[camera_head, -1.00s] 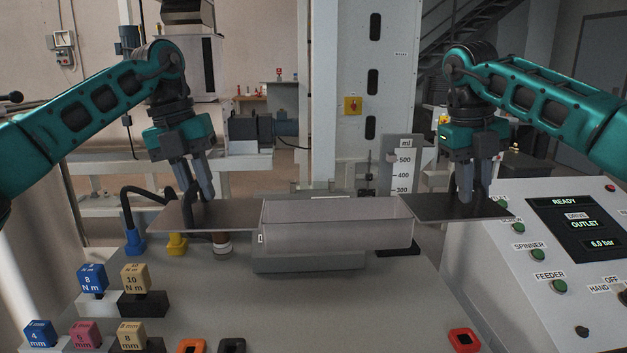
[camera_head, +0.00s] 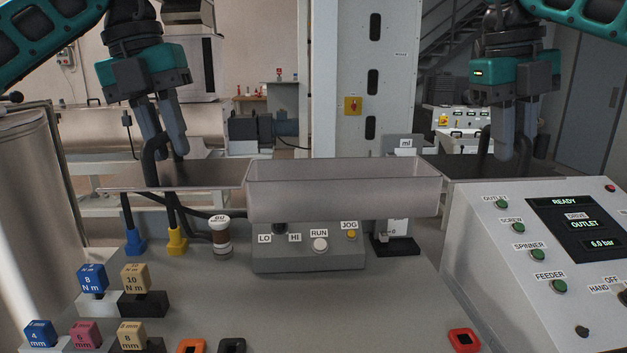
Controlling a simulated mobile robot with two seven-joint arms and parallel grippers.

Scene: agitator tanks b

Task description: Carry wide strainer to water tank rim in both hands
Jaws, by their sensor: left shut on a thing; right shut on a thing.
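The wide strainer (camera_head: 345,199) is a shallow grey, see-through rectangular basin with a flat dark plate on each side. It is held level in the air above the bench. My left gripper (camera_head: 166,170) is shut on its left plate (camera_head: 215,174). My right gripper (camera_head: 513,165) is shut on its right plate (camera_head: 465,168). A large metal tank (camera_head: 30,200) stands at the left edge; I cannot tell if it is the water tank.
Below the strainer are a control box (camera_head: 310,257) with RUN and JOG buttons, a small jar (camera_head: 220,238) and blue and yellow plugs. Labelled blocks (camera_head: 92,280) stand at the front left. A sloped READY panel (camera_head: 545,250) is at right. The bench middle is clear.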

